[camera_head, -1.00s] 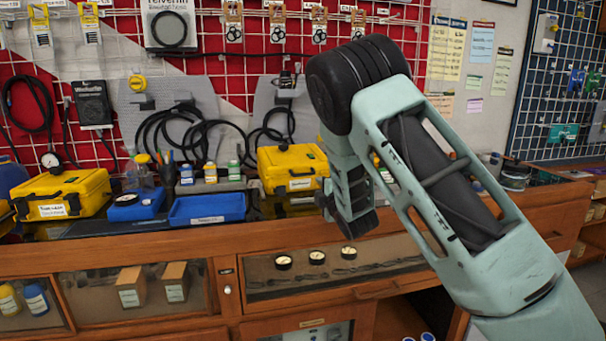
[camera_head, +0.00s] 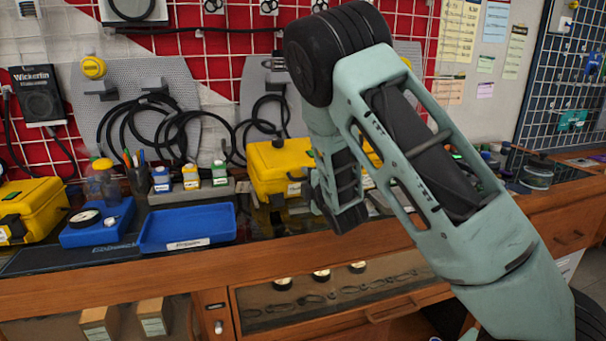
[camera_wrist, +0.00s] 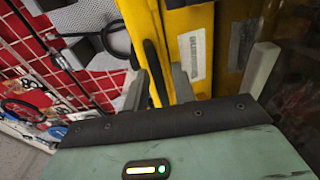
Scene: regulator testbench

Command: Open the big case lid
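A yellow case (camera_head: 278,170) with a black handle and a white label stands on the bench behind my arm, its right part hidden. Its lid looks shut. A second yellow case (camera_head: 30,208) is at the far left, cut by the frame edge; I cannot tell which is the big one. In the wrist view, a yellow case (camera_wrist: 198,20) with a dark handle strip and pale label fills the upper middle, close to my gripper (camera_wrist: 200,80). The grey fingers are spread apart, with the yellow surface showing between and beyond them. I cannot tell whether they touch it.
A blue tray (camera_head: 190,225) and a blue box with a gauge (camera_head: 96,222) lie left of the middle case. Small bottles (camera_head: 190,177) stand behind the tray. Coiled black cables (camera_head: 160,125) hang on the wall grid. The wooden bench edge (camera_head: 130,270) runs along the front.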

